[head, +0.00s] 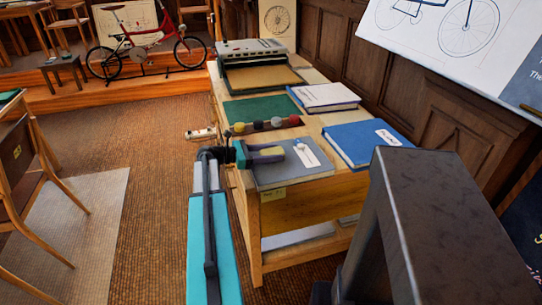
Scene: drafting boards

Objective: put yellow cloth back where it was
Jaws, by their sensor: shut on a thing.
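My gripper (280,153) is at the near left part of the wooden table, in front of a grey board. The fingers hide part of the cloth. The gripper looks to be just above or at the level of the grey board (275,176); I cannot tell whether the cloth touches it.
Beyond the gripper is a row of small coloured round things (262,125) and a green mat (258,107). A blue binder (362,143) and a white-topped book (324,96) lie to the right. A machine (255,50) stands at the far end. Carpet (155,130) is open to the left.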

